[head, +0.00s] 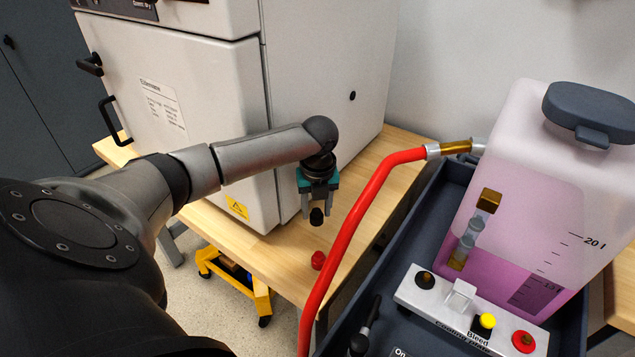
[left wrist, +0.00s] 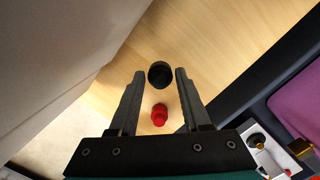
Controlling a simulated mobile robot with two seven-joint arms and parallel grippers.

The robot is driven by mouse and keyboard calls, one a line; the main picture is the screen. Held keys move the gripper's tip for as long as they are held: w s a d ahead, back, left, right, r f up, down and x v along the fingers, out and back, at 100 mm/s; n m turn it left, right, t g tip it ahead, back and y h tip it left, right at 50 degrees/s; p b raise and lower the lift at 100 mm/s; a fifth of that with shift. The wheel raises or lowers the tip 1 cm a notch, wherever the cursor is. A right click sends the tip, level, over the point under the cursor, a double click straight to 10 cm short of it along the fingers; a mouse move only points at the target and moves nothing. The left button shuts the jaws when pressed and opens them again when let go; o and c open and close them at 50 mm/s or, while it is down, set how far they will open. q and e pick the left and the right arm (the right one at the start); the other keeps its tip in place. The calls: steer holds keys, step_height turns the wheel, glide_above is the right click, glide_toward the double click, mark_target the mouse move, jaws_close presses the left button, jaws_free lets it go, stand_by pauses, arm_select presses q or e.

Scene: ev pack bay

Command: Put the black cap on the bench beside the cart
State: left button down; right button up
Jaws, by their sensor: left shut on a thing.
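My left gripper (head: 318,209) is shut on the black cap (head: 316,218), which sits between its fingertips. In the left wrist view the black cap (left wrist: 159,74) also shows between the two fingers. The gripper is over the wooden bench (head: 268,262); the cap seems to be above the bench top, though the exact gap is hard to tell. A red cap (head: 318,261) stands on the bench just in front of the black one and shows in the left wrist view (left wrist: 159,115). The dark cart (head: 400,210) stands to the right. My right gripper is out of view.
A red hose (head: 360,205) arches between the gripper and the cart. The cart carries a tank of pink fluid (head: 530,200) and a pale block (head: 455,309) with black, yellow and red fittings. A large white cabinet (head: 185,110) stands on the bench behind the arm. A yellow dolly (head: 235,279) is below.

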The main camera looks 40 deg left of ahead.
mark_target(318, 210)
arm_select(q)
steer(key=shift+w, duration=0.25)
step_height(318, 210, down, 4)
steer(key=shift+a+r+b, duration=0.1)
steer(key=shift+r+b, duration=0.15)
steer(key=shift+b, duration=0.55)
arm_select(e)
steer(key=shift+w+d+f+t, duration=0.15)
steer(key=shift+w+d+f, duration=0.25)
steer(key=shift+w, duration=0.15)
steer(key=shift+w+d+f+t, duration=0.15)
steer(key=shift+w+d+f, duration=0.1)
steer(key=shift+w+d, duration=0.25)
arm_select(q)
steer(key=c, duration=0.8)
jaws_free()
steer(key=shift+f, duration=0.15)
steer(key=o, duration=0.4)
steer(key=shift+o, duration=0.2)
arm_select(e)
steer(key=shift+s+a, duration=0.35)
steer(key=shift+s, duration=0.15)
